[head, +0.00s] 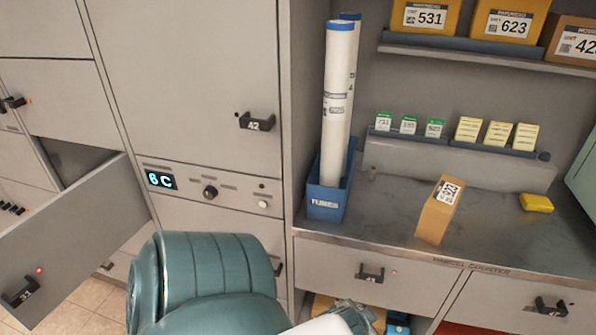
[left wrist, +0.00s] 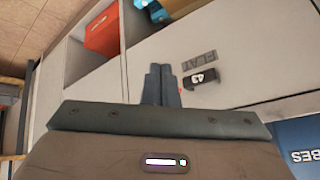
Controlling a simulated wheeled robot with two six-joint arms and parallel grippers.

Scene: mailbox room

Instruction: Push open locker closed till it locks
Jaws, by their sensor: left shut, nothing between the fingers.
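The open locker door (head: 75,245) is a grey panel at the left of the head view. It stands swung out from the locker front, with a dark opening (head: 80,160) behind it. Its outer face carries a black handle (head: 20,292), apparently numbered 31, and a lit red light (head: 39,270). My left gripper (left wrist: 157,78) is shut and empty in the left wrist view. There it points toward a grey drawer front with a black handle (left wrist: 201,78) marked 43, away from the open door. Its fingertips cannot be made out in the head view. My right gripper is not in view.
A closed locker door with handle 42 (head: 257,122) stands above a control panel with a display reading 6C (head: 160,180). A blue tube bin (head: 327,200) and a brown parcel (head: 438,212) stand on the counter (head: 385,215). Open shelves below hold an orange box (left wrist: 103,35).

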